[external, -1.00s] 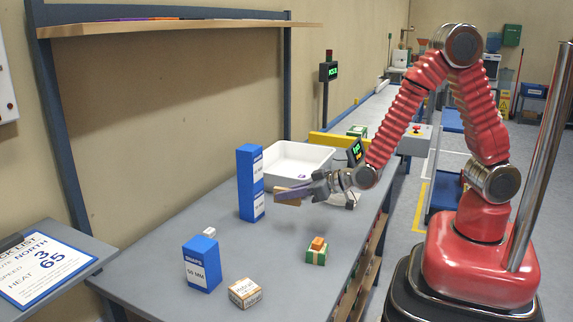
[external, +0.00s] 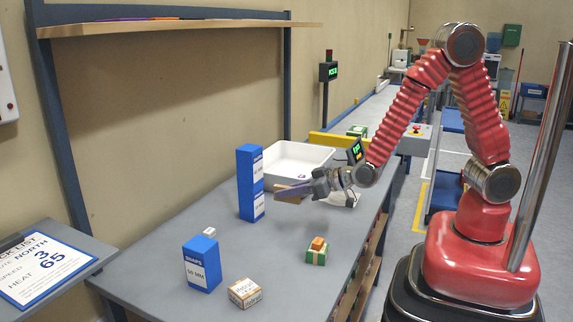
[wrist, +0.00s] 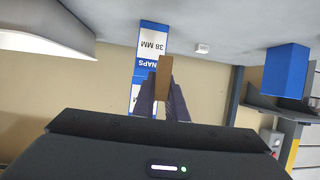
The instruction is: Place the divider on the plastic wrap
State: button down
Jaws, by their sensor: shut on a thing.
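My gripper (external: 292,190) is shut on a thin tan-brown piece, which I take to be the divider (wrist: 163,82). The divider stands out between the dark fingers in the wrist view, and its edge shows below the fingers in the external view. My gripper holds it above the grey table, to the right of the tall blue boxes. I cannot make out the plastic wrap for certain; a pale item (external: 349,201) lies partly hidden behind my gripper.
Tall stacked blue boxes (external: 250,183) stand close left of my gripper. A white tray (external: 290,160) is behind it. A blue box (external: 202,264), a small white box (external: 209,232), a labelled carton (external: 245,292) and a green box with an orange top (external: 317,252) stand nearer the front.

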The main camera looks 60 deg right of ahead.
jog(key=shift+w+d+r, duration=0.2)
jog(key=shift+d+r, duration=1.25)
jog(key=shift+d, duration=4.1)
jog(key=shift+w+d+r, duration=0.25)
jog(key=shift+d+r, duration=1.25)
jog(key=shift+d, duration=4.05)
jog(key=shift+w+d+r, duration=0.2)
jog(key=shift+d+r, duration=1.25)
jog(key=shift+d, duration=4.1)
jog(key=s+a+f+n+g+y, duration=0.4)
jog(key=s+a+n+y, duration=0.4)
jog(key=s, duration=0.3)
jog(key=shift+s+a, duration=0.25)
jog(key=shift+a, duration=0.65)
jog(key=shift+f, duration=0.1)
send_over(341, 192)
jog(key=shift+a+f, duration=0.2)
jog(key=shift+f, duration=2.65)
jog(key=shift+f, duration=2.1)
